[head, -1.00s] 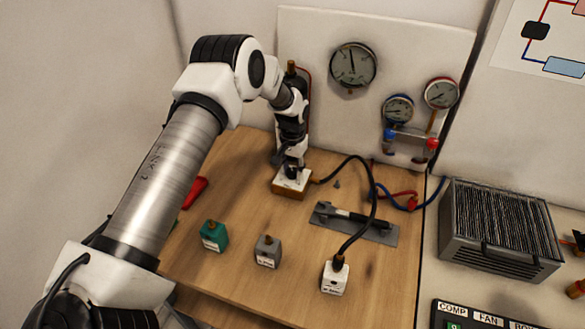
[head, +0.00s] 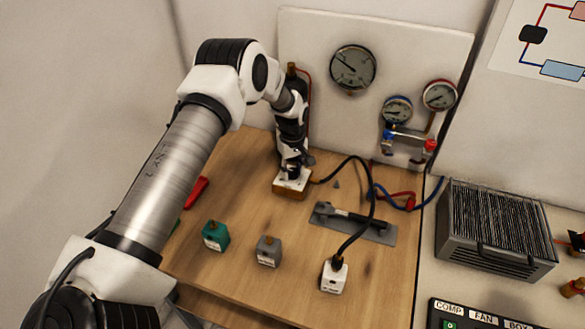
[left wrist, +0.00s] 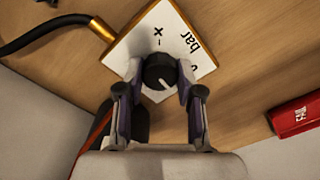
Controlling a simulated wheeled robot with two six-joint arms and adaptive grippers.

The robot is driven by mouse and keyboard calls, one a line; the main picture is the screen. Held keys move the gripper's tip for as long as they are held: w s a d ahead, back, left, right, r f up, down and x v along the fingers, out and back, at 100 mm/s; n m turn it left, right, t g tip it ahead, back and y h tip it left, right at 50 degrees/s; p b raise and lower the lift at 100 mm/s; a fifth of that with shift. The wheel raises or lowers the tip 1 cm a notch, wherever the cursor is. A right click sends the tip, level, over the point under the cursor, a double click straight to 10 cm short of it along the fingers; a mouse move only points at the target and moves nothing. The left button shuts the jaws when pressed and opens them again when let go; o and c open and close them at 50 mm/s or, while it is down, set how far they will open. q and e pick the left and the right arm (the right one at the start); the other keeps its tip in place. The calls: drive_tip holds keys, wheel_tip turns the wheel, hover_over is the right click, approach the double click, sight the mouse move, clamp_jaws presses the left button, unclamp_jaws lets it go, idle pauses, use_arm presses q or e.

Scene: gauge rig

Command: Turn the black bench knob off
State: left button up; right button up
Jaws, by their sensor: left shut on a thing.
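The black bench knob (left wrist: 159,72) sits on a white-topped block (left wrist: 188,30) marked "bar". A pale pointer line on the knob slants toward the lower right in the left wrist view. My left gripper (left wrist: 158,78) is shut on the knob, one finger on each side. In the head view, the block (head: 291,188) stands at the back left of the wooden bench, with my left gripper (head: 293,168) over it and the knob mostly hidden. The large gauge (head: 352,67) on the back panel has its needle pointing to the upper left. My right gripper is not in view.
A green block (head: 215,236), a grey block (head: 268,251) and a white block (head: 334,277) stand toward the front. A black hose (head: 370,190) arches over the bench. A red object (head: 197,192) lies left. A finned unit (head: 497,232) stands right.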

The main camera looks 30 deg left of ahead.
sight(293, 171)
use_arm(q)
drive_tip(key=n+p, duration=0.1)
drive_tip(key=n, duration=0.3)
drive_tip(key=shift+s+n, duration=0.1)
drive_tip(key=shift+n, duration=0.2)
drive_tip(key=n, duration=0.4)
drive_tip(key=shift+f+p, duration=0.1)
drive_tip(key=shift+p, duration=0.3)
drive_tip(key=shift+n, duration=0.3)
drive_tip(key=o, duration=1.1)
drive_tip(key=shift+o, duration=0.2)
wheel_tip(293, 171, up, 12)
